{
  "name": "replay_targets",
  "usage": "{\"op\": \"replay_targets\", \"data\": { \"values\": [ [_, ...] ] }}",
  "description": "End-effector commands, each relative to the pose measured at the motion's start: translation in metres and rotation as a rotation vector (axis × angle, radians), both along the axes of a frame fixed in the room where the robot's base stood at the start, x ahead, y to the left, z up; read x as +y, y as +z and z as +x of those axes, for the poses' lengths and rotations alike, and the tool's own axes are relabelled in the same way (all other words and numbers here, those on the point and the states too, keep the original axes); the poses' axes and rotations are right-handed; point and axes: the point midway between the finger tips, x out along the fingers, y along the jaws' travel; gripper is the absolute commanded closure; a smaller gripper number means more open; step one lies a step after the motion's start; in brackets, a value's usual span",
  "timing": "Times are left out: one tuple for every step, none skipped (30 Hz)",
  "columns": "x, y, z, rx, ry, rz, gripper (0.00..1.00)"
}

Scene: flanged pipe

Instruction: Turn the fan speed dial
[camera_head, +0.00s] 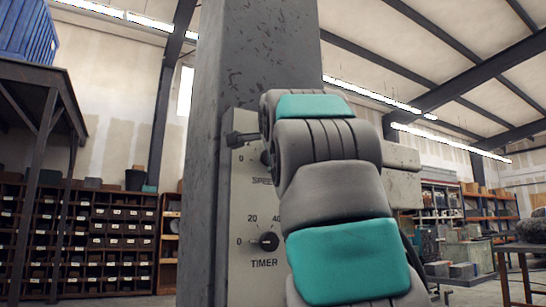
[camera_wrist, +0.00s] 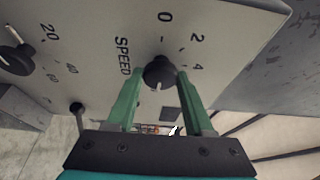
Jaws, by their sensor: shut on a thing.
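The fan speed dial (camera_wrist: 159,70) is a small black knob on a pale panel, beside the word SPEED and the figures 0, 2 and 4. A light mark shows on its lower side in the wrist view, on the side away from the 0. The two green fingers of my gripper (camera_wrist: 160,76) are shut on the dial, one on each side. In the head view the arm and wrist cover most of the dial, and the fingers are hidden.
The timer dial (camera_head: 269,241) sits below on the same control panel (camera_head: 240,205); it also shows at the left in the wrist view (camera_wrist: 14,58). A small dark peg (camera_wrist: 77,108) stands out near the panel edge. The panel is on a grey column (camera_head: 255,60).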

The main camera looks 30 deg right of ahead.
Motion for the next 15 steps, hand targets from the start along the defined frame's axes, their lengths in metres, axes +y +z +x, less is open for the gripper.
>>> {"op": "replay_targets", "data": {
  "values": [
    [0.0039, 0.0024, 0.0007, -0.006, 0.007, 0.004, 1.00],
    [0.0043, 0.0026, 0.0002, -0.007, 0.007, 0.010, 1.00],
    [0.0041, 0.0028, -0.0003, -0.008, 0.006, 0.016, 1.00],
    [0.0037, 0.0026, -0.0006, -0.008, 0.004, 0.020, 1.00],
    [0.0033, 0.0026, -0.0008, -0.009, 0.003, 0.023, 1.00],
    [0.0028, 0.0024, -0.0010, -0.009, 0.002, 0.029, 1.00],
    [0.0027, 0.0023, -0.0010, -0.009, 0.001, 0.031, 1.00],
    [0.0024, 0.0021, -0.0012, -0.009, 0.001, 0.034, 1.00],
    [0.0022, 0.0019, -0.0013, -0.009, 0.000, 0.036, 1.00],
    [0.0021, 0.0020, -0.0015, -0.010, 0.000, 0.038, 1.00],
    [0.0019, 0.0018, -0.0015, -0.009, -0.001, 0.039, 1.00],
    [0.0017, 0.0017, -0.0017, -0.009, -0.001, 0.041, 1.00],
    [0.0016, 0.0016, -0.0018, -0.009, -0.002, 0.041, 1.00],
    [0.0014, 0.0015, -0.0018, -0.009, -0.002, 0.041, 1.00],
    [0.0012, 0.0015, -0.0019, -0.009, -0.002, 0.042, 1.00]
  ]
}}
